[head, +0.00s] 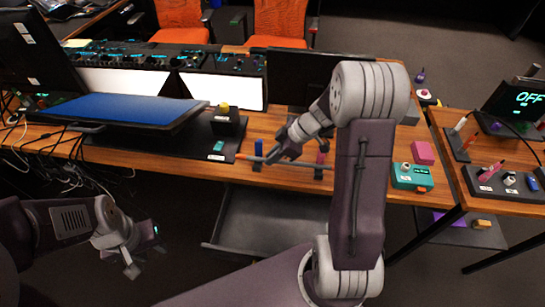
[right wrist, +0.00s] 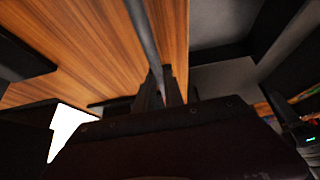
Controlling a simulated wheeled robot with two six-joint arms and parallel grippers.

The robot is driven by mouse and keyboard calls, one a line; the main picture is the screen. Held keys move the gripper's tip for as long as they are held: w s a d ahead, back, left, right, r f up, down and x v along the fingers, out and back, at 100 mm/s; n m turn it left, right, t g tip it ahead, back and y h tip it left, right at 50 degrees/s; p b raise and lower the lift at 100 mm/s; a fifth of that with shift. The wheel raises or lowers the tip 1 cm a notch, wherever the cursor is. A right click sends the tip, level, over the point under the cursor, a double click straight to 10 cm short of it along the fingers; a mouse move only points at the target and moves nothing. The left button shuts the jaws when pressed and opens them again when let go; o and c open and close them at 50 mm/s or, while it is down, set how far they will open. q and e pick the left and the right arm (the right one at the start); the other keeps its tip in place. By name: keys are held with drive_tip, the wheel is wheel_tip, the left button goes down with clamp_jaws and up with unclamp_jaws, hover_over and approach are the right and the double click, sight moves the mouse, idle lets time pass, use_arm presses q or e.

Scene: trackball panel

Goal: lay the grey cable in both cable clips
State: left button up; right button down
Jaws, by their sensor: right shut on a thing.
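The grey cable (head: 305,164) runs roughly level along the desk's front edge, with an orange end (head: 241,156) at the left. My right gripper (head: 275,156) is shut on the cable near its left part; the right wrist view shows the cable (right wrist: 146,40) running into the shut fingers (right wrist: 161,88). One clip with a blue top (head: 258,148) stands left of the gripper, and one with a pink-red top (head: 320,158) stands to its right. The cable crosses both clips in the picture; I cannot tell whether it sits inside either. My left gripper (head: 142,262) is open and empty, low at the left, away from the desk.
A black pad (head: 160,152) with a yellow-topped box (head: 226,122) lies left of the clips. A teal box (head: 411,178) and a pink block (head: 423,153) stand to the right. Monitors line the back. Loose white cables hang at the far left.

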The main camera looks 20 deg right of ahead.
drive_tip(key=shift+f+b, duration=1.25)
drive_tip(key=shift+b, duration=0.1)
drive_tip(key=c, duration=1.4)
unclamp_jaws()
drive_tip(key=shift+o, duration=0.2)
drive_tip(key=p+v, duration=0.1)
drive_tip(key=v, duration=0.8)
drive_tip(key=shift+s+p, duration=0.1)
drive_tip(key=shift+p, duration=0.25)
